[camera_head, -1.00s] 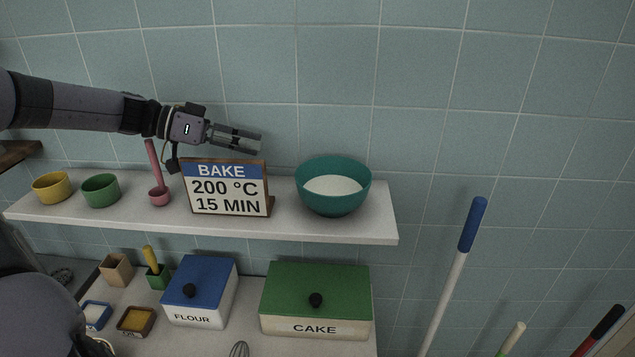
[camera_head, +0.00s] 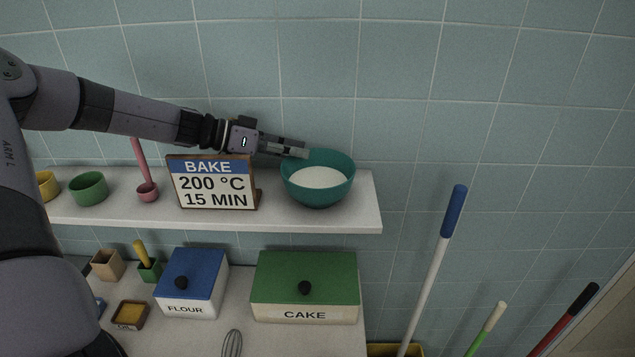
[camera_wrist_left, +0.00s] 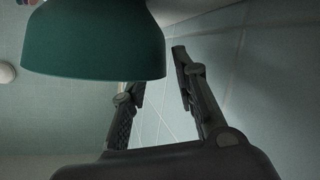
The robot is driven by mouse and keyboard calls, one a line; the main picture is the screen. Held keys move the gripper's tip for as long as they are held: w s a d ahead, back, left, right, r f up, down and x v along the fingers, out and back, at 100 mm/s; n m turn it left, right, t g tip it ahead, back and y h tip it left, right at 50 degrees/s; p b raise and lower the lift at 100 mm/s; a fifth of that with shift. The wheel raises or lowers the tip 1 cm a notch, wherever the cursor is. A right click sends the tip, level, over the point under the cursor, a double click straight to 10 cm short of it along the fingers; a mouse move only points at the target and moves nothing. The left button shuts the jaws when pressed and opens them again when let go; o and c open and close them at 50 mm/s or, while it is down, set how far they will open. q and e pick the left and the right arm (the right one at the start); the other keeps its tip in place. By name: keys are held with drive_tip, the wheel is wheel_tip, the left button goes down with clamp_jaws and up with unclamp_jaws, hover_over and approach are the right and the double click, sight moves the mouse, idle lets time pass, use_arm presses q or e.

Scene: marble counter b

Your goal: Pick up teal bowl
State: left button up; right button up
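The teal bowl (camera_head: 318,194) stands upright near the right end of the shelf, with white contents inside. My left gripper (camera_head: 302,150) reaches in from the left, its fingertips at the bowl's back-left rim. In the left wrist view, the bowl (camera_wrist_left: 95,45) fills the upper left. The left gripper (camera_wrist_left: 163,82) there has its fingers apart with nothing clasped between them. One fingertip is hidden behind the bowl's rim; the other is clear of it, on the wall side. I cannot tell whether they touch. My right gripper is not in view.
A BAKE sign (camera_head: 213,184) stands left of the bowl under my left forearm. A pink utensil (camera_head: 147,190) and green cup (camera_head: 88,188) are farther left on the shelf (camera_head: 230,219). The tiled wall (camera_head: 400,100) is close behind. Flour and cake boxes (camera_head: 305,290) stand below.

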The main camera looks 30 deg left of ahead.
use_arm(q)
drive_tip(key=shift+x, duration=1.7)
drive_tip(key=shift+a, duration=0.1)
drive_tip(key=shift+s, duration=0.1)
drive_tip(key=shift+c, duration=0.7)
clamp_jaws()
drive_tip(key=shift+r, duration=0.15)
